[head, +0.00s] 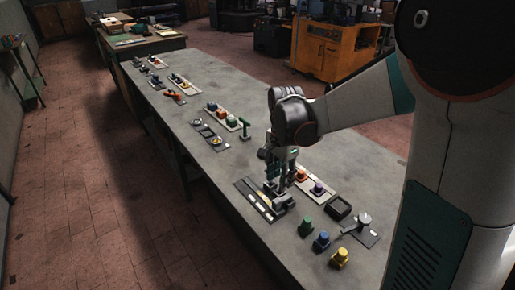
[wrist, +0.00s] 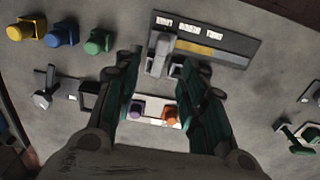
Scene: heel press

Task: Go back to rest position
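My gripper (wrist: 157,62) is low over the right part of the long bench, with its two fingers apart and nothing visibly held between them. In the wrist view a grey lever-like block (wrist: 161,50) shows in the gap between the fingertips, on a dark panel (wrist: 228,59) with white labels and a yellow strip. I cannot tell whether a finger touches the block. In the head view my gripper (head: 279,180) hangs beside the same dark panel (head: 252,197) and hides part of the bench behind it.
Green (head: 305,227), blue (head: 321,241) and yellow (head: 340,258) buttons stand near the bench's front right. A black tray (head: 339,207) and a grey lever device (head: 363,221) are close by. A green T-shaped piece (head: 244,129) stands behind. Bare bench (head: 222,78) lies farther back.

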